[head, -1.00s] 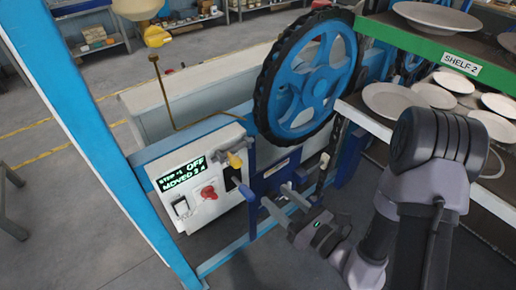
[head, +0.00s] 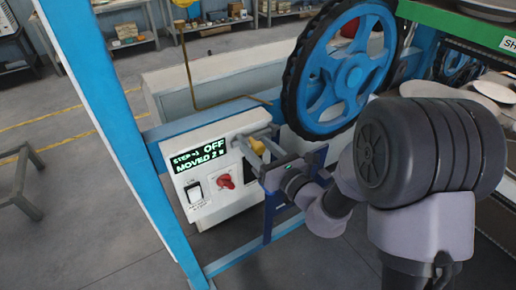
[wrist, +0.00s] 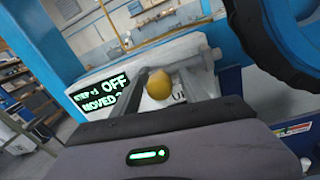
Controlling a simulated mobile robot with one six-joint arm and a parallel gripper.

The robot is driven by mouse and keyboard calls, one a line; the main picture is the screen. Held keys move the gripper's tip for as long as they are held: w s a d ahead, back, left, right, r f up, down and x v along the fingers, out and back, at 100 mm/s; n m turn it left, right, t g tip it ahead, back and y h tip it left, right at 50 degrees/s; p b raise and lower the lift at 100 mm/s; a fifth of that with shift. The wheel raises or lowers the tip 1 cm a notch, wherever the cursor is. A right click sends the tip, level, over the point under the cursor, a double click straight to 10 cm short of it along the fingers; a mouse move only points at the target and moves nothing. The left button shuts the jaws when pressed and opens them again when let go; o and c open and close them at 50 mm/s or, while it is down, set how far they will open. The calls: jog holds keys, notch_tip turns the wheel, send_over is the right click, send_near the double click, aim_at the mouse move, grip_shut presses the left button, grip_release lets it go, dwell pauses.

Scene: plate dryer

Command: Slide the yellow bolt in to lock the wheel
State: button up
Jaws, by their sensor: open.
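The yellow bolt (head: 257,146) shows as a rounded yellow knob at the right end of the white control box (head: 205,140). In the wrist view the yellow bolt (wrist: 159,84) sits between my two fingers. My gripper (head: 258,150) is open, with its fingers on either side of the knob; I cannot tell whether they touch it. My gripper also shows in the wrist view (wrist: 170,80). The bolt's shaft is hidden. The blue spoked wheel (head: 350,75) with a black toothed rim stands right of the box, above my gripper.
A blue post (head: 100,110) stands left. Shelves with plates (head: 475,92) are at the right, beside my arm.

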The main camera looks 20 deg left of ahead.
jog(key=shift+a, duration=0.1)
grip_shut()
dwell(1.4)
